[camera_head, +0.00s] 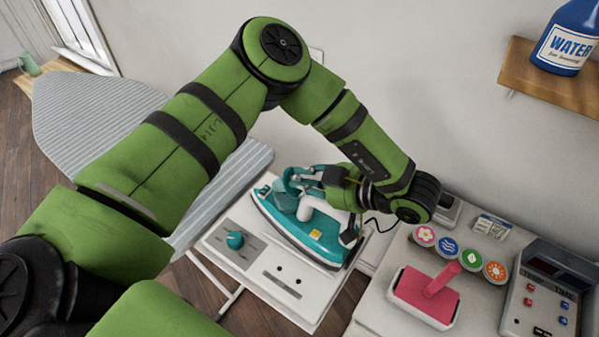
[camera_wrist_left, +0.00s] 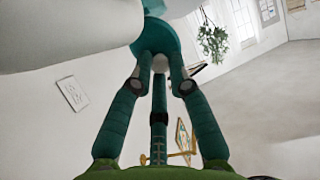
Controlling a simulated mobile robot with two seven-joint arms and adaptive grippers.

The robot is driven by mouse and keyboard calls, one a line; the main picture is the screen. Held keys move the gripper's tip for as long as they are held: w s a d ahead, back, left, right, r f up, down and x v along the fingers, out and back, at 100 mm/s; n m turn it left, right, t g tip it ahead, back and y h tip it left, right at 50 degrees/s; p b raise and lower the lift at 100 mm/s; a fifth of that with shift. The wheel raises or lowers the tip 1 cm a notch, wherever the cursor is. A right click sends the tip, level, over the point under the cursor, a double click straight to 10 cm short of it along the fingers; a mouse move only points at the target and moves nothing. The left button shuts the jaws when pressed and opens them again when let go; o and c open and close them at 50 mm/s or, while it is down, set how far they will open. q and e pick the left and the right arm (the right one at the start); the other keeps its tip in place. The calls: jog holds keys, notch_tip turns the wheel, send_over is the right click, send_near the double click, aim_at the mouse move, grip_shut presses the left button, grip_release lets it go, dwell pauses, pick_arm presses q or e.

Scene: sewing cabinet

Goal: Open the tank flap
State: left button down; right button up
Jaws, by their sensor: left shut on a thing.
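A teal and white iron (camera_head: 318,232) rests on the end of the white-topped ironing stand. My left gripper (camera_head: 296,180) reaches over the iron from above and is shut on a part at its left end. In the left wrist view, the fingers (camera_wrist_left: 160,78) close around a small pale piece beneath a round teal part of the iron (camera_wrist_left: 157,38). A white iron part (camera_wrist_left: 70,32) spans the upper left there. The fingers hide much of the held part, and I cannot clearly make out the flap's outline or angle. My right gripper is not in view.
The stand's panel (camera_head: 225,262) has a teal knob (camera_head: 235,240). The striped ironing board (camera_head: 85,110) extends left. A water bottle (camera_head: 566,40) stands on a shelf.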

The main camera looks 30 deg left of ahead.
pick_arm(q)
jog(key=shift+d+f+y+b, duration=0.3)
jog(key=shift+d+y+b, duration=0.25)
jog(key=shift+y, duration=0.65)
jog(key=shift+d, duration=0.1)
jog(key=c, duration=1.2)
grip_release()
jog(key=shift+s, duration=0.1)
jog(key=shift+d, duration=0.1)
jog(key=v, duration=0.7)
jog(key=shift+d, duration=0.15)
jog(key=shift+s, duration=0.1)
